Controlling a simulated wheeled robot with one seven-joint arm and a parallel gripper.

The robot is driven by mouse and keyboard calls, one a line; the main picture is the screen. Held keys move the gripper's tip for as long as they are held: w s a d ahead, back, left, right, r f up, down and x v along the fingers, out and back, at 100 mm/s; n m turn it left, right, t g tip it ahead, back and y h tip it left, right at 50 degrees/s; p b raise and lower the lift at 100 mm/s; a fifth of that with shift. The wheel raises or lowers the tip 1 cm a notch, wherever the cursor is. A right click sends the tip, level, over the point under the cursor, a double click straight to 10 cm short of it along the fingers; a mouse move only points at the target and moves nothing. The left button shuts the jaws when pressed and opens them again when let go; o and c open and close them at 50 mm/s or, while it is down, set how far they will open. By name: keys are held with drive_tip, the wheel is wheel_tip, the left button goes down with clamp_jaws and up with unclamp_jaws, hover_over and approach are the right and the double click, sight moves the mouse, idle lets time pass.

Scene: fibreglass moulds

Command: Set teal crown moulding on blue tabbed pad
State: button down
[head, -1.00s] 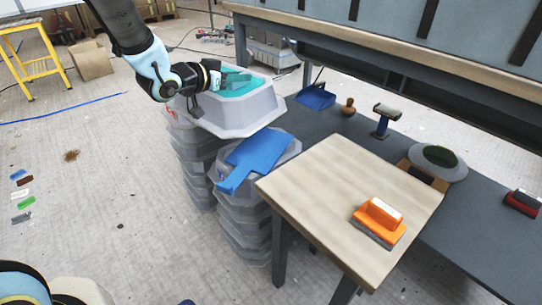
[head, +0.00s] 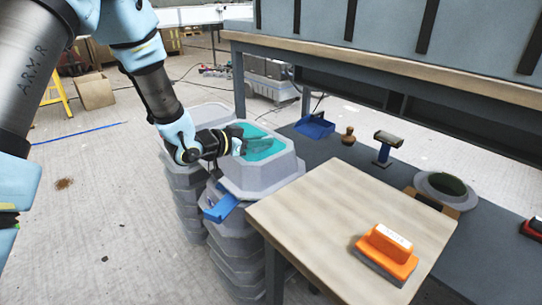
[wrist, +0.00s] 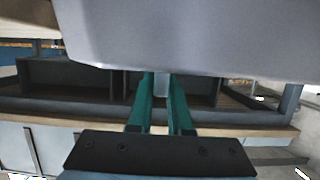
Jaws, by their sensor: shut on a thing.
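The teal crown moulding (head: 265,176) is a broad grey mould with sloping sides and a teal top recess. In the head view it is over the stack of grey moulds nearest the wooden table. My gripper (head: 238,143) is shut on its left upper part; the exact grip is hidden. The blue tabbed pad (head: 220,209) lies under the moulding, with only its tab showing at the front left. I cannot tell whether the moulding touches the pad. In the wrist view the moulding's grey side (wrist: 190,40) fills the top, beyond my gripper's fingers (wrist: 161,85).
A wooden-topped table (head: 340,225) stands close on the right with an orange block tool (head: 388,250). Another stack of grey moulds (head: 187,190) stands behind left. A dark low bench (head: 350,155) holds a blue dustpan (head: 315,126) and other tools.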

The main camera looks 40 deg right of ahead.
sight(277, 152)
drive_tip(key=shift+f, duration=0.25)
drive_tip(key=s, duration=0.4)
drive_tip(key=shift+s+a, duration=0.1)
drive_tip(key=shift+s, duration=0.05)
drive_tip(key=shift+f+b, duration=0.4)
drive_tip(key=shift+f, duration=0.15)
drive_tip(key=shift+w, duration=0.2)
drive_tip(key=shift+f, duration=0.1)
drive_tip(key=c, duration=1.3)
unclamp_jaws()
drive_tip(key=shift+f, duration=0.15)
drive_tip(key=o, duration=0.5)
drive_tip(key=shift+c, duration=0.2)
